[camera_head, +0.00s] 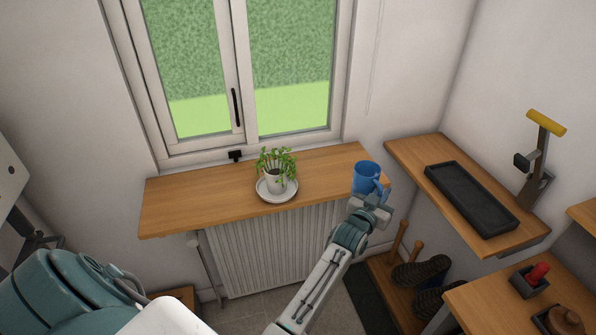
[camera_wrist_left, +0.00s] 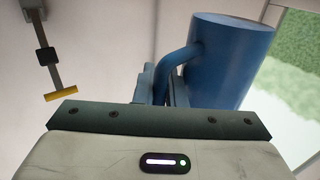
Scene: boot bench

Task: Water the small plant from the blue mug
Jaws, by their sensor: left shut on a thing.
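The blue mug (camera_head: 366,176) is at the right end of the wooden window sill and looks upright. I cannot tell whether it touches the sill. My left gripper (camera_head: 377,196) is shut on the mug's handle; the left wrist view shows the handle between the fingers (camera_wrist_left: 166,88) and the mug body (camera_wrist_left: 228,62) beside them. The small plant (camera_head: 276,166), leafy and green in a white pot, stands on a white saucer (camera_head: 263,196) near the middle of the sill, left of the mug and apart from it. My right gripper is not in view.
The sill (camera_head: 190,201) is clear between plant and mug. A closed window (camera_head: 240,80) is behind, a radiator (camera_head: 270,245) below. At right, a shelf holds a black tray (camera_head: 470,198) and a yellow-handled tool (camera_head: 543,125). Dark boots (camera_head: 420,270) sit lower.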

